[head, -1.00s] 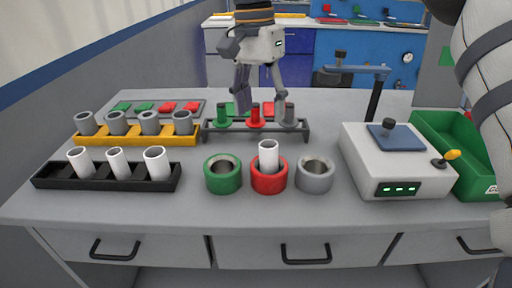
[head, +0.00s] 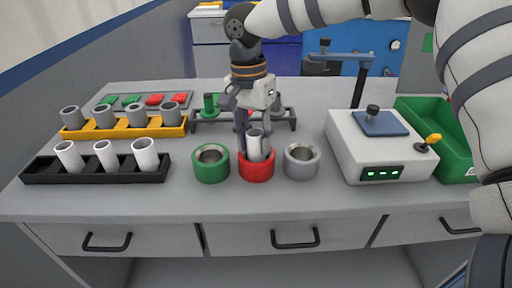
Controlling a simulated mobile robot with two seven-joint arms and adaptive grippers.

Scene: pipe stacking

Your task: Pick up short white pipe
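A white pipe (head: 255,146) stands upright in the red round holder (head: 257,170) near the table's middle. My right gripper (head: 254,143) points down at this pipe, with a finger on either side of its upper part. Whether the fingers press on it is too small to tell. Three more white pipes, (head: 69,157), (head: 106,156) and (head: 146,155), lean in the black rack (head: 95,173) at the left. My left gripper is not in view.
A green holder (head: 211,170) and a grey holder (head: 301,166) flank the red one closely. Grey pipes stand in a yellow rack (head: 130,130). A dark stand (head: 290,121) is behind the gripper. A white device (head: 372,155) and green bin (head: 449,150) are at right.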

